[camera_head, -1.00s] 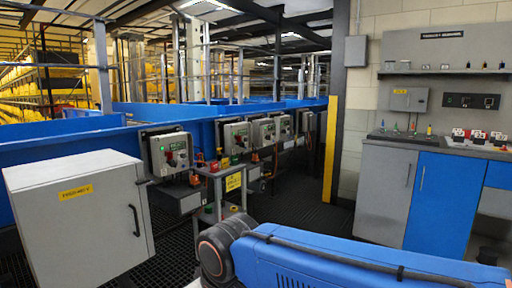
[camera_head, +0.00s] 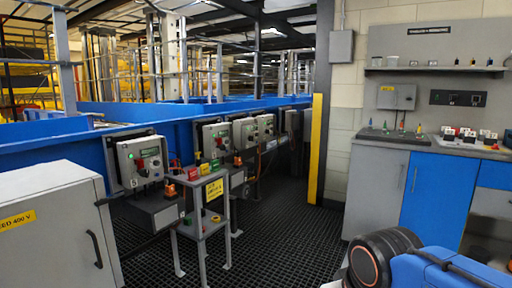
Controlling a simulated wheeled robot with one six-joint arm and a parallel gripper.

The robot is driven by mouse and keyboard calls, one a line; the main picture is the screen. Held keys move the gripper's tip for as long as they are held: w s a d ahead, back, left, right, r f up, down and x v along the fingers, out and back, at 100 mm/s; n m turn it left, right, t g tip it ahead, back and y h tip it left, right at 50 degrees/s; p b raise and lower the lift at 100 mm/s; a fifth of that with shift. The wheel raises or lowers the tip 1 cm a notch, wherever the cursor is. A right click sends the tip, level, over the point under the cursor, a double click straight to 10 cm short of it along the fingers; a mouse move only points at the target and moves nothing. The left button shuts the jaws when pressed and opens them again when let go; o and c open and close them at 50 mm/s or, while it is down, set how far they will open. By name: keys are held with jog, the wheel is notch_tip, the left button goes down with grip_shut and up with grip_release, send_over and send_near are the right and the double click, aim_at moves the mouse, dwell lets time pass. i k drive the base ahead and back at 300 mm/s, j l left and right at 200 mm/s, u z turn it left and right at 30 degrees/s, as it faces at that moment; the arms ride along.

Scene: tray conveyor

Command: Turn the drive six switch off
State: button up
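Several grey drive control boxes are mounted along the blue conveyor side. The nearest control box (camera_head: 142,163) is at left centre, with a green light or display and a red part on its face. Further boxes follow behind it: a second box (camera_head: 215,139), a third box (camera_head: 243,132) and a fourth box (camera_head: 264,127). Their number marks are too small to read surely, so I cannot tell which is drive six or how its switch is set. My gripper is out of view; only a blue arm link and black joint of mine show at bottom right.
A grey cabinet (camera_head: 60,235) stands at the left front. A small grey stand (camera_head: 206,228) with coloured items and a yellow sign is before the boxes. A workbench (camera_head: 430,190) with blue doors is at right. The dark grated floor (camera_head: 285,215) between is clear.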

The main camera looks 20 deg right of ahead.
aim_at(222, 146)
jog(key=i+j+z, duration=0.1)
jog(key=i, duration=0.45)
jog(key=i+j, duration=0.3)
jog(key=i, duration=0.2)
jog(key=i+j+z, duration=0.15)
jog(key=i, duration=0.4)
jog(key=i+j, duration=0.4)
jog(key=i+j+z, duration=0.15)
jog(key=i+j, duration=0.15)
jog(key=i, duration=0.35)
